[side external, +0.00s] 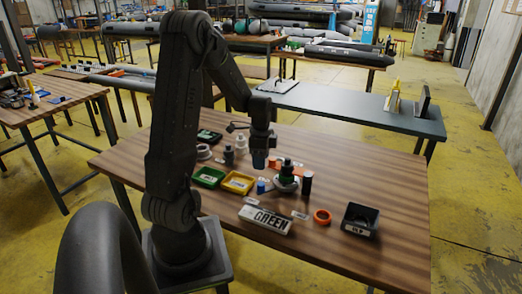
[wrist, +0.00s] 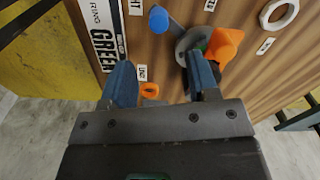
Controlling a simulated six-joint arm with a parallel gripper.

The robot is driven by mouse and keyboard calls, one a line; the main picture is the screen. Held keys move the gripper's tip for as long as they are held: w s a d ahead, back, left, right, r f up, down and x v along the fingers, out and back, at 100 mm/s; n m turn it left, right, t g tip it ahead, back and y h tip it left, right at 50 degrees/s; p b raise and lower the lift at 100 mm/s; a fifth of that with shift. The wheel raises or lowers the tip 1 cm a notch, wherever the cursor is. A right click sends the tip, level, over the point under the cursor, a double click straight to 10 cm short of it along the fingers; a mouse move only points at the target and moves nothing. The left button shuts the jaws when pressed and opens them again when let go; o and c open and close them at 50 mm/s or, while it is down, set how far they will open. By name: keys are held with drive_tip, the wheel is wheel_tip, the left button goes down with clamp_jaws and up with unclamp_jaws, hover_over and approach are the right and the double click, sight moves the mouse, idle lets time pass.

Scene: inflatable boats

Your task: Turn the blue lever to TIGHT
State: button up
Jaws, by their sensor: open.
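A blue rounded piece, apparently the lever's end, shows at the top of the wrist view (wrist: 158,19) and as a short upright blue piece in the side view (side external: 262,185). It stands beside a round grey fitting (wrist: 185,45) with green and black parts, also in the side view (side external: 287,180). My gripper (side external: 260,158) hangs above the table, just behind these parts. In the wrist view its blue fingers (wrist: 160,60) are apart with nothing gripped; the right finger covers part of the fitting. No TIGHT marking is readable.
An orange part (wrist: 226,42) lies by the fitting. The table's right side (side external: 385,180) is clear.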

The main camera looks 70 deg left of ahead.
drive_tip(key=shift+r, duration=1.65)
drive_tip(key=w+d+r+n+t+y, duration=0.1)
drive_tip(key=d+r, duration=0.4)
drive_tip(key=d, duration=0.4)
drive_tip(key=d+r+n+t, duration=0.2)
drive_tip(key=d+r, duration=0.3)
drive_tip(key=d, duration=0.4)
drive_tip(key=s+d+r+n+t, duration=0.1)
drive_tip(key=s+d, duration=0.2)
drive_tip(key=d, duration=0.2)
drive_tip(key=s+d+r+n+t+h, duration=0.1)
drive_tip(key=s+d+r, duration=0.1)
drive_tip(key=s+d, duration=0.2)
drive_tip(key=shift+d+r+n+t, duration=0.3)
drive_tip(key=shift+d+n, duration=0.1)
drive_tip(key=shift+d, duration=0.85)
